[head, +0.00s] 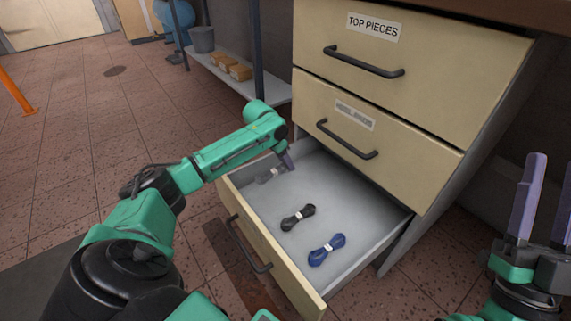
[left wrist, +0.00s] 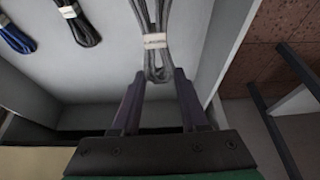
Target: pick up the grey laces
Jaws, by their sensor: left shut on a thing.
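The grey laces (head: 270,175) are a bundle with a pale band, at the far left corner of the open bottom drawer (head: 345,205). My left gripper (head: 288,160) reaches down into the drawer at their right end and partly covers them. In the left wrist view the grey laces (left wrist: 155,20) stretch ahead, and their near loop sits between the fingertips of my left gripper (left wrist: 158,76), which is shut on it. Whether the bundle touches the drawer floor is hard to tell. My right gripper (head: 545,205) is empty, its fingers apart, at the right edge of the head view.
Black laces (head: 298,217) and blue laces (head: 327,250) lie in the same drawer, nearer the front right. Two shut drawers, one labelled TOP PIECES (head: 373,26), rise above it. A low shelf (head: 225,75) with orange-brown blocks stands behind.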

